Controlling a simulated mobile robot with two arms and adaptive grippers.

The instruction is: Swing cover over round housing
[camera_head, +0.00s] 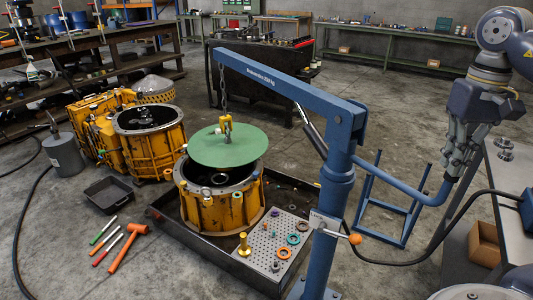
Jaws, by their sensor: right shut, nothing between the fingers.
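The green round cover (205,152) hangs level from the hook and chain (225,100) of the blue crane. It is above the yellow round housing (240,208), covering its back edge in the picture; a dark gap shows below it, with the open bore visible. The blue crane's arm (285,82) reaches left from its post (334,215). A blue push bar (405,190) runs right from the post. My right gripper (450,172) is shut, its fingertips at the bar's raised end; I cannot tell if they touch it. My left gripper is not in view.
The housing stands in a dark drip tray (172,228) beside a perforated plate (255,262) with rings. Another yellow housing (160,140) stands behind left. A hammer (128,246), hand tools and a black bin (108,194) lie on the floor. A grey bench (510,185) stands at right.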

